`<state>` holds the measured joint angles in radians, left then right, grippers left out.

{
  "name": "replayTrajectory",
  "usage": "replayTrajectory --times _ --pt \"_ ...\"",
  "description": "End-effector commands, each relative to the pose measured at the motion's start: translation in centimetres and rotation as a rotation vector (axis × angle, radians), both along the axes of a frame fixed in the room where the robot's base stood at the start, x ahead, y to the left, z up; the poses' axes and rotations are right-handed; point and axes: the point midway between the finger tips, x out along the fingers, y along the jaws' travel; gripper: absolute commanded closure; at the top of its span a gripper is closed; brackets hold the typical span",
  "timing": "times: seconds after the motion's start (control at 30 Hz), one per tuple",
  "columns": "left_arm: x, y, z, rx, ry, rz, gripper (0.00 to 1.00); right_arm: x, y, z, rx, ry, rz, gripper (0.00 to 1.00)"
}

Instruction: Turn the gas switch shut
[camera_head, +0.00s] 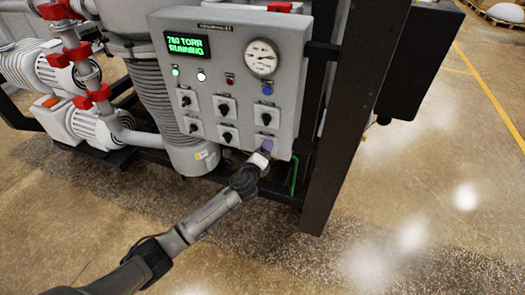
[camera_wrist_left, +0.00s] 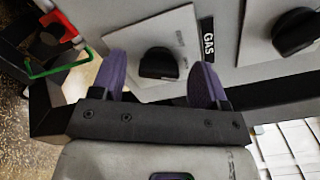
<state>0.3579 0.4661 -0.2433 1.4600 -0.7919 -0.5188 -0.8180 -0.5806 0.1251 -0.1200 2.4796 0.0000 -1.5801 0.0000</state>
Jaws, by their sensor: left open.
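The gas switch is a black knob (camera_wrist_left: 158,64) on a pale square plate, with a black GAS label (camera_wrist_left: 208,42) beside the plate in the left wrist view. In the head view its plate (camera_head: 268,138) is at the lower right of the grey control panel, and my gripper partly hides it. My left gripper (camera_head: 263,150) reaches it from below. In the left wrist view the two purple fingers (camera_wrist_left: 158,76) are open on either side of the knob, with a visible gap at each side. My right gripper is not in view.
The panel (camera_head: 225,70) carries several other black knobs, a lit green display (camera_head: 187,46) and a round gauge (camera_head: 262,57). A dark post (camera_head: 350,120) stands right of the panel. Open floor lies in front.

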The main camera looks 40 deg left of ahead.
Motion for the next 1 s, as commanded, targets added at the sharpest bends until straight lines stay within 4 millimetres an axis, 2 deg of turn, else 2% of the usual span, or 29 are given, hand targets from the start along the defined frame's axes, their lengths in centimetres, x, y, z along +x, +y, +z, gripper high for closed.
replayTrajectory --times 0.4,0.9,1.0 --pt "0.39 0.14 -0.02 0.0 0.001 0.0 0.33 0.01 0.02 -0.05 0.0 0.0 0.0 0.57" --pt "0.37 0.15 -0.02 0.0 0.001 0.0 0.81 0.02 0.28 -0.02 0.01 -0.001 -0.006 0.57" --pt "0.37 0.16 -0.03 -0.002 0.0 0.0 0.81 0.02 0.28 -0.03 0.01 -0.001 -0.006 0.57"
